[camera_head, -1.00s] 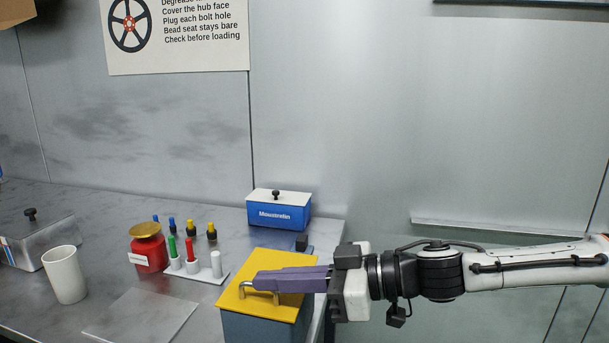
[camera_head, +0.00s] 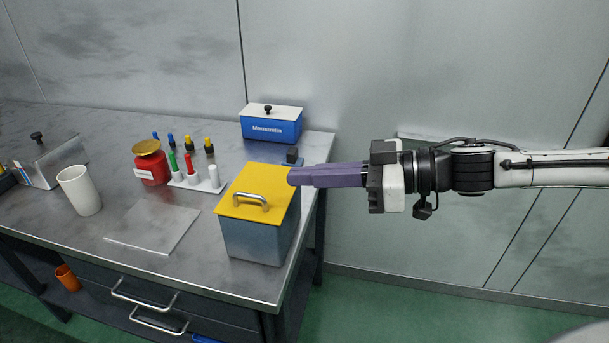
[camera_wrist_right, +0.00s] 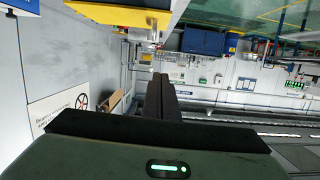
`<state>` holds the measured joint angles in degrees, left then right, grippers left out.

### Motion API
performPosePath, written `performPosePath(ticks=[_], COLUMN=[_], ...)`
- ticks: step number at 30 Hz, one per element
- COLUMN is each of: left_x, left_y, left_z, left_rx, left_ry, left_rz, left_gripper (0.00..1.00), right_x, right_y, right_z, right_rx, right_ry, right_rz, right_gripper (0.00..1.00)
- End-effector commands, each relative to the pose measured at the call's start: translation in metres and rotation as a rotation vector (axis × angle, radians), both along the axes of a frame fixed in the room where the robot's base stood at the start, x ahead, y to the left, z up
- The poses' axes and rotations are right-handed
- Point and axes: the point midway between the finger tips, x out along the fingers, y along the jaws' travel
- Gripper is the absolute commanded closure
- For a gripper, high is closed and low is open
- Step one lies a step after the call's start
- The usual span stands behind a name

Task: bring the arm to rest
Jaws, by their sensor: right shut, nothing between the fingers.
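My right gripper (camera_head: 290,177) comes in from the right in the head view. Its long purple fingers are shut with nothing between them. The fingertips are level with the right edge of the yellow lid on a grey box (camera_head: 258,240); I cannot tell whether they touch it. In the right wrist view the dark fingers (camera_wrist_right: 160,80) are together, pointing away from the camera. My left gripper is not in view.
The yellow lid (camera_head: 240,186) has a metal handle. A blue box (camera_head: 270,125), a red jar (camera_head: 150,165), a marker rack (camera_head: 197,182), a white cup (camera_head: 80,192) and a clear sheet (camera_head: 152,228) are on the metal table. Right of the table is open floor (camera_head: 400,305).

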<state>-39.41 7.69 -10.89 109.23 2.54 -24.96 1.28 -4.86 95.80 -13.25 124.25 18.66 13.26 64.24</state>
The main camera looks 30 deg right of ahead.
Motion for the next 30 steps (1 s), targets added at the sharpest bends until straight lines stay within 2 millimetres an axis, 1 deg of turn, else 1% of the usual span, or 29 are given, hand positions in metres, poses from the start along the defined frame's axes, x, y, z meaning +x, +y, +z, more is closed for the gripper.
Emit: performPosePath(ticks=[10,12,14,17,20,21,23,24,26,27,29,30], left_x=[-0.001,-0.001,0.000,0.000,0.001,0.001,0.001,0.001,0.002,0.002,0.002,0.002], left_y=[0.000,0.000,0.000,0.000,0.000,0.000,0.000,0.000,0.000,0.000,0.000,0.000], left_z=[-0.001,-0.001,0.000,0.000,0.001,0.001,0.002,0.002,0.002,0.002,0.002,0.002], left_rx=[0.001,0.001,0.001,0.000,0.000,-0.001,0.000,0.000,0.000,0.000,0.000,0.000], left_ry=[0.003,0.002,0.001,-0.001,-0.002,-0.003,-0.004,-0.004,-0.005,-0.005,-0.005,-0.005], left_rz=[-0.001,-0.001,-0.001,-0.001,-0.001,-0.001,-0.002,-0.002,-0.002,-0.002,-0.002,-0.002], left_gripper=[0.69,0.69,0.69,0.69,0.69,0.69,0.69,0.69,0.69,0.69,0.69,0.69], right_x=[0.000,0.001,0.003,0.008,0.010,0.009,0.005,0.001,-0.007,-0.015,-0.028,-0.039], right_y=[-0.002,-0.004,-0.006,-0.010,-0.016,-0.018,-0.020,-0.020,-0.020,-0.019,-0.015,-0.011], right_z=[0.003,-0.002,-0.012,-0.041,-0.085,-0.105,-0.136,-0.157,-0.189,-0.211,-0.243,-0.265], right_rx=[0.002,0.008,0.015,0.032,0.038,0.035,0.024,0.016,-0.003,-0.016,-0.040,-0.058], right_ry=[0.000,-0.002,-0.005,-0.014,-0.015,-0.010,0.005,0.019,0.048,0.073,0.114,0.148], right_rz=[0.016,0.007,-0.011,-0.065,-0.149,-0.186,-0.241,-0.278,-0.332,-0.366,-0.414,-0.443], right_gripper=[1.00,1.00,1.00,1.00,1.00,1.00,1.00,1.00,1.00,1.00,1.00,1.00])
